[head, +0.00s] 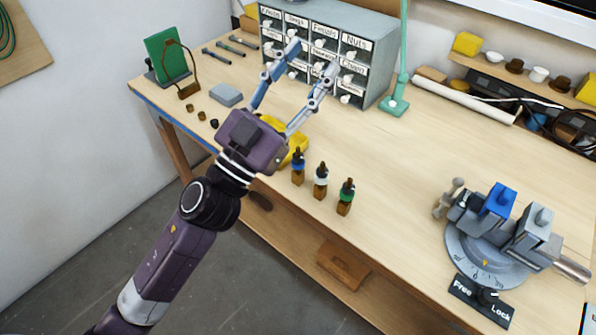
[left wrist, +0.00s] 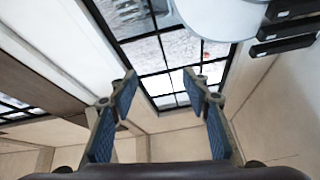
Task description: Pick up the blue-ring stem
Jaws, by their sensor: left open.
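The blue-ring stem (head: 298,166) stands upright on the bench in the head view. It has a dark tip, a blue band and a brown base. It is the leftmost of a row with a white-ring stem (head: 321,180) and a green-ring stem (head: 346,196). My left gripper (head: 312,58) is open and empty, its fingers pointing up and away, in front of the drawer cabinet in the picture. The stems are below and right of its palm, apart from it. In the left wrist view the open fingers (left wrist: 160,86) show against a window, with no stem in sight. My right gripper is not in view.
A labelled drawer cabinet (head: 334,52) stands at the back. A yellow object (head: 290,138) is partly hidden behind my left gripper. A vise on a round base (head: 486,262) and a Free/Lock plate (head: 482,300) are at the right. The bench between stems and vise is clear.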

